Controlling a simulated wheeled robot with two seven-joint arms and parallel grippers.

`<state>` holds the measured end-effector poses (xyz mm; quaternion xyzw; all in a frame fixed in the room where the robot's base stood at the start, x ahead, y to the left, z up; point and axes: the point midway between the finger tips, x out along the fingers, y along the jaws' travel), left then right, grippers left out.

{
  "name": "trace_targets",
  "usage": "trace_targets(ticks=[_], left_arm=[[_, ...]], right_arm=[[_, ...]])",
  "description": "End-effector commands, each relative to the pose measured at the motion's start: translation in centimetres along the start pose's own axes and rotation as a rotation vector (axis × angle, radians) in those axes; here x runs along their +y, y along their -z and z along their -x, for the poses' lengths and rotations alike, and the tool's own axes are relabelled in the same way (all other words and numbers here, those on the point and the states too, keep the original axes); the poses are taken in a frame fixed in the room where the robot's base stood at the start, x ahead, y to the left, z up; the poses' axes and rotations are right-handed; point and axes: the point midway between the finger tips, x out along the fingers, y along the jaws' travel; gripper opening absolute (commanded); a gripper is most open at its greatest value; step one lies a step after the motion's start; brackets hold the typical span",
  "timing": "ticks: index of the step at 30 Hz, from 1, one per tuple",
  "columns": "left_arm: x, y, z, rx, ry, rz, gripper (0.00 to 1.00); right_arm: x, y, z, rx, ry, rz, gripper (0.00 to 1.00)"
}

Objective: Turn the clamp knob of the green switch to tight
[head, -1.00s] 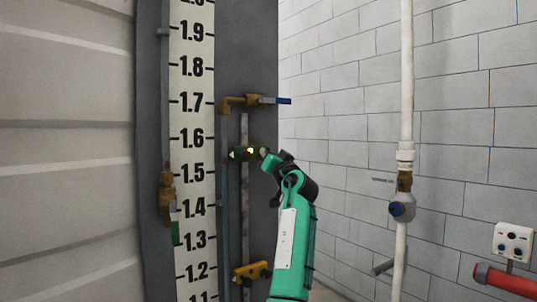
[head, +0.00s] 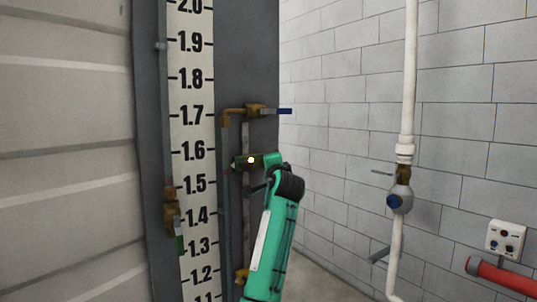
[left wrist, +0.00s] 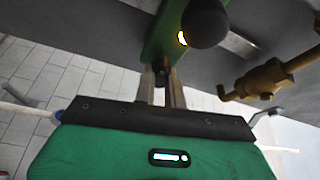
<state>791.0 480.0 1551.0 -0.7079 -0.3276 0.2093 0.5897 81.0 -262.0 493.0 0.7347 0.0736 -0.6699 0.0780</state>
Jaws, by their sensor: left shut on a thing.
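The green switch (head: 243,162) is mounted on a vertical pipe beside the white level scale, with a small bright light on it. In the left wrist view the green switch (left wrist: 165,35) fills the top middle, with a round black ball (left wrist: 207,24) at its right. A small dark clamp knob (left wrist: 162,68) sits at its lower end. My left gripper (left wrist: 162,84) is shut on this knob, one metal finger on each side. My right gripper is out of view.
A brass valve with a blue handle (head: 284,111) is above the switch. A brass fitting (left wrist: 268,80) is right of the fingers in the wrist view. The numbered scale (head: 190,100) stands left. A white pipe (head: 408,100) runs along the right wall.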

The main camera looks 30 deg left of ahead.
Motion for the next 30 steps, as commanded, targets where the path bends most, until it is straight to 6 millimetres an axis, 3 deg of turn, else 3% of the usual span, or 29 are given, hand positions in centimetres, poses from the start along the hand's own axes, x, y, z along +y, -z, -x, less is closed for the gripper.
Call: trace_targets(ticks=[1,10,30], left_arm=[[-0.6,0.1,-0.1,-0.001,-0.012,-0.032,0.00],[-0.3,0.1,-0.1,0.000,-0.073,-0.179,0.00],[0.0,0.0,0.0,0.000,-0.096,-0.233,0.00]], right_arm=[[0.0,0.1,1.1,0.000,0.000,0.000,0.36],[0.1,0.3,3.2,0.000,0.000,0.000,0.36],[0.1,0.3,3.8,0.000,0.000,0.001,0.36]])
